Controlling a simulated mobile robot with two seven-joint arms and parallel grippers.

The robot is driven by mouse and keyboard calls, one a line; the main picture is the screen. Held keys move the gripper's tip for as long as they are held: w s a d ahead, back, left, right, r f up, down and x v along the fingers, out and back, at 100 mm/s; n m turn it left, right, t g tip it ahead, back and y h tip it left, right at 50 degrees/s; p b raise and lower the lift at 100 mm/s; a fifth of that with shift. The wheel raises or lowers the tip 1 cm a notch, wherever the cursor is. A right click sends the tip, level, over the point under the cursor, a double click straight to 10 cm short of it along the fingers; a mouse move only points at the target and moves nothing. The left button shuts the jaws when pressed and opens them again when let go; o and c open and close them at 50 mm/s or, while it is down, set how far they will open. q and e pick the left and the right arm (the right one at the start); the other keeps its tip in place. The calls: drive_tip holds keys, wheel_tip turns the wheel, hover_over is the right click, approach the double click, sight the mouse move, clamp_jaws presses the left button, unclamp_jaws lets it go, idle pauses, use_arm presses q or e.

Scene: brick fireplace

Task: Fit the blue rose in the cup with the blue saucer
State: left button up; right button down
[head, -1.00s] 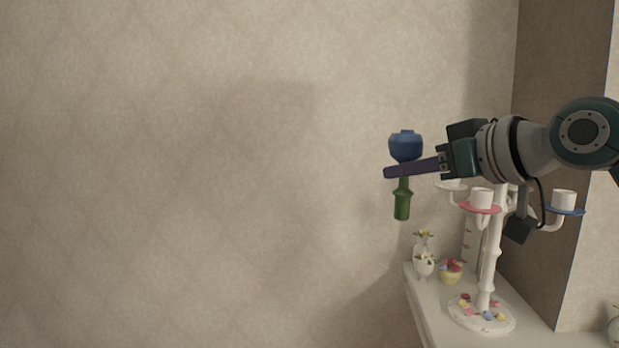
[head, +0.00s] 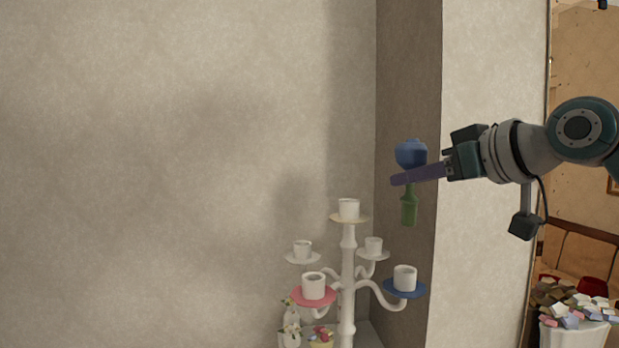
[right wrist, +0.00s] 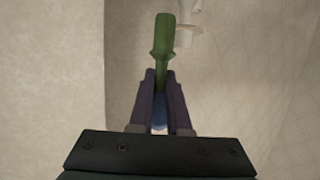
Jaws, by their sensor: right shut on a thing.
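The blue rose (head: 411,153) has a blue head and a green stem (head: 409,208). My right gripper (head: 402,180) is shut on it just below the head and holds it upright, stem down. The right wrist view shows the green stem (right wrist: 164,45) beyond the purple fingers (right wrist: 160,100). The white cup with the blue saucer (head: 405,279) is on the right arm of a white candelabra (head: 348,270). In the head view the stem's lower end appears above that cup, with a gap. Their depth relation is unclear. My left gripper is out of view.
A cup with a pink saucer (head: 313,287) and several other cups sit on the candelabra's arms and top. Small flower pots (head: 321,337) stand by its base. A wall corner is behind; a white bin (head: 573,335) stands far right.

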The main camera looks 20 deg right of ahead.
sight(414, 224)
drive_tip(key=shift+r, duration=0.1)
wheel_tip(414, 224, down, 6)
drive_tip(key=b, duration=0.4)
idle(0.4)
idle(0.7)
drive_tip(key=shift+p, duration=0.4)
idle(0.6)
drive_tip(key=shift+f+b, duration=0.45)
drive_tip(key=shift+f, duration=0.1)
drive_tip(key=shift+f+b, duration=0.9)
drive_tip(key=shift+f, duration=0.35)
